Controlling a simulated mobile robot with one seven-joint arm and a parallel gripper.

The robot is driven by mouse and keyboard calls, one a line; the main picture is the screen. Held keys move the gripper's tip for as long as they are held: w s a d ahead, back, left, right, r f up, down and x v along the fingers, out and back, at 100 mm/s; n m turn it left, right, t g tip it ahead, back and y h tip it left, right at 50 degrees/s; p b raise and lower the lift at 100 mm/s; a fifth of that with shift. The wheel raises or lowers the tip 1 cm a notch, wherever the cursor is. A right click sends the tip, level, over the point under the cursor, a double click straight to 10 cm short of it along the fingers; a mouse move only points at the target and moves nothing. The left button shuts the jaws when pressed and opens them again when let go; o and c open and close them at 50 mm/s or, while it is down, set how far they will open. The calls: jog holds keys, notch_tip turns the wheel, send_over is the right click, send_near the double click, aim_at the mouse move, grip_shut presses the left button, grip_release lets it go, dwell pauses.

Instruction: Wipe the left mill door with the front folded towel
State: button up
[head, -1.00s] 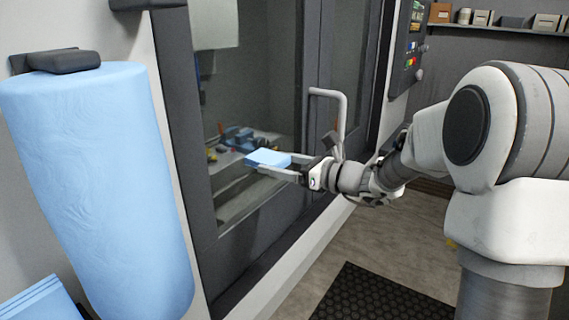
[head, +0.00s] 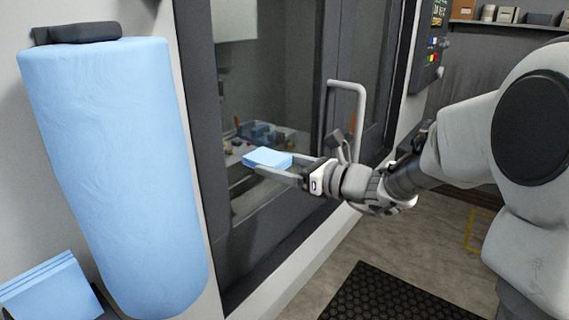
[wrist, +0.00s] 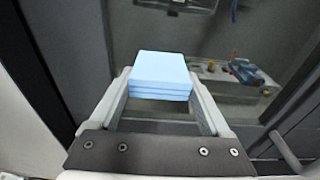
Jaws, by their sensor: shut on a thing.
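My gripper (head: 274,168) is shut on a light blue folded towel (head: 266,158), held level in front of the left mill door (head: 245,100). In the wrist view the towel (wrist: 160,75) sits between the two fingertips, its folded layers facing the camera. The door is a dark frame with a large glass pane, and parts inside the mill show through it. The towel is close to the glass; whether it touches cannot be told. A light grey handle (head: 361,110) stands right of the gripper.
A large blue roll (head: 115,170) hangs on the wall at the left. More folded blue towels (head: 45,290) lie at the lower left. A control panel (head: 431,45) is right of the doors. A black mat (head: 395,297) lies on the floor.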

jog(key=shift+s+a, duration=0.7)
jog(key=shift+s, duration=0.25)
jog(key=shift+d, duration=0.15)
jog(key=shift+s+d, duration=0.15)
jog(key=shift+d, duration=0.1)
jog(key=shift+f+v, duration=0.1)
jog(key=shift+v, duration=1.25)
jog(key=shift+f+v, duration=0.15)
jog(key=shift+v, duration=1.15)
jog(key=shift+v, duration=1.5)
jog(key=shift+f, duration=0.15)
